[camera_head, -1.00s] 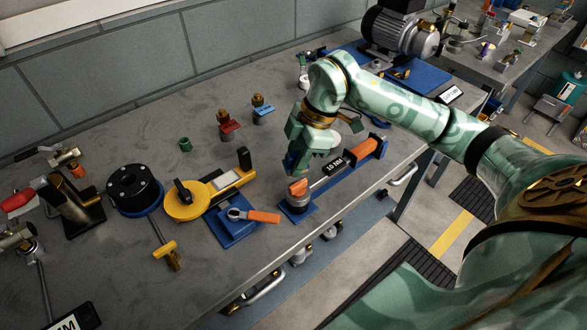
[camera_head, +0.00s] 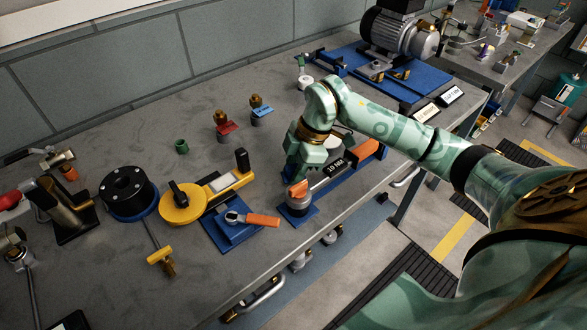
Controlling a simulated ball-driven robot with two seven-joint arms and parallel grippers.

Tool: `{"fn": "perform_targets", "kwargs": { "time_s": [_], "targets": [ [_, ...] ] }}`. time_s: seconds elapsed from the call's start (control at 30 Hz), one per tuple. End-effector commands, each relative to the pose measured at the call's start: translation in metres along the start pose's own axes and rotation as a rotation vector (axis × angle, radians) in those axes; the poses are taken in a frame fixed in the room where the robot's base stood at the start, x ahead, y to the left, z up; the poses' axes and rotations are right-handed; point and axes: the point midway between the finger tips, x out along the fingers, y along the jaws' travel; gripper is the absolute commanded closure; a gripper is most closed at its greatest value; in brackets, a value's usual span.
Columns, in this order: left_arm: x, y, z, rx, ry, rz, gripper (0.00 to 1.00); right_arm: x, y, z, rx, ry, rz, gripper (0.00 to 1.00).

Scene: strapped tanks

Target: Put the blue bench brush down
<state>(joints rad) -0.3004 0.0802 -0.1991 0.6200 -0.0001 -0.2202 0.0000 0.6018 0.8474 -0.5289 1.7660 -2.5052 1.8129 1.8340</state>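I cannot make out a blue bench brush clearly in this view. My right gripper (camera_head: 297,177) points down over the bench, just above and behind the orange-topped end (camera_head: 298,190) of a long tool lying on a blue base. The gripper's palm and wrist hide its fingertips, so I cannot tell whether it is open or holds anything. Whether it touches the tool is also unclear. My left gripper is out of view.
The grey bench (camera_head: 115,275) carries a yellow round tool (camera_head: 183,204), an orange-handled tool (camera_head: 262,220), a black disc (camera_head: 128,190) and small red- and blue-tagged fittings. A motor (camera_head: 398,35) stands on a blue plate behind. Bare bench lies at the back left.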

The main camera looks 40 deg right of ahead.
Motion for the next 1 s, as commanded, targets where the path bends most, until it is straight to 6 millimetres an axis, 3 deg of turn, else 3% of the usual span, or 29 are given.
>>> {"fn": "perform_targets", "kwargs": {
  "time_s": [0.03,0.07,0.4,0.8,1.0],
  "targets": [
    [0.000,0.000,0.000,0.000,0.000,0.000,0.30,0.000,0.000,0.000,0.000,0.000,0.000,0.54],
    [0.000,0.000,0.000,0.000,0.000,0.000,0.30,0.000,0.000,0.000,0.000,0.000,0.000,0.46],
    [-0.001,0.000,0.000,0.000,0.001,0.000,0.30,-0.006,0.000,-0.001,0.000,0.000,0.001,0.46],
    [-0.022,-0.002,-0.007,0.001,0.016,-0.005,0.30,-0.093,0.001,-0.002,0.000,-0.001,0.004,0.46],
    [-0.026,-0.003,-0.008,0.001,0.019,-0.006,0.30,-0.119,0.000,-0.002,-0.001,0.001,0.001,0.46]
  ]
}}
